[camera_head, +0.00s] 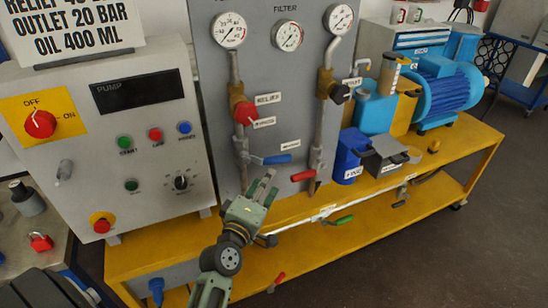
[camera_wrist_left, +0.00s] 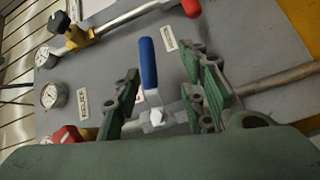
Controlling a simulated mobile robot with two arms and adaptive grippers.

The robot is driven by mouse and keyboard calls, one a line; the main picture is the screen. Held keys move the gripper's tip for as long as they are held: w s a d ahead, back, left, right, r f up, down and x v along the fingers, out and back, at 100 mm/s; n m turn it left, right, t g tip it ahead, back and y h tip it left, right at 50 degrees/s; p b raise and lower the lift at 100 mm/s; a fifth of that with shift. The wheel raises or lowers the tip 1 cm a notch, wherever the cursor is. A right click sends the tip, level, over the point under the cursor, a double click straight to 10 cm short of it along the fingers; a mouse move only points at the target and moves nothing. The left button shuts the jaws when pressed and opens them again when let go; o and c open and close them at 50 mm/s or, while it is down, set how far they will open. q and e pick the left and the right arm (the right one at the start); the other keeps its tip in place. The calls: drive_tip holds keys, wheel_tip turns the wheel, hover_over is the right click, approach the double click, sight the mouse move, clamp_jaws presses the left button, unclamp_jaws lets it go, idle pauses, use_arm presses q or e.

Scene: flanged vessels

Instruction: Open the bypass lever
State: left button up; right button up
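A lever with a blue handle (camera_head: 277,159) sticks out to the right from the left pipe on the grey panel, below a small white label (camera_head: 290,145). I cannot read that label, so I cannot confirm this is the bypass lever. In the left wrist view the blue handle (camera_wrist_left: 148,62) points up between my finger pads, its metal base low between them. My left gripper (camera_head: 264,186) is open and just below the lever in the head view; its fingers (camera_wrist_left: 165,100) stand apart on either side, with no clear grip. My right gripper is not in view.
A red-handled lever (camera_head: 303,175) is close on the right, and a red relief knob (camera_head: 246,113) is above. A grey pump box (camera_head: 100,130) stands left; pressure gauges (camera_head: 288,36) are above.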

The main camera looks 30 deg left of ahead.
sight(272, 164)
use_arm(q)
drive_tip(key=shift+w+a+r+n, duration=0.1)
drive_tip(key=shift+a+r+n, duration=0.1)
drive_tip(key=shift+r, duration=0.35)
drive_tip(key=shift+w+a+r+n, duration=0.1)
drive_tip(key=shift+a+r, duration=0.05)
drive_tip(key=shift+r, duration=0.4)
drive_tip(key=w, duration=0.4)
drive_tip(key=w+a+p, duration=0.1)
drive_tip(key=w, duration=0.2)
clamp_jaws()
drive_tip(key=shift+d, duration=0.1)
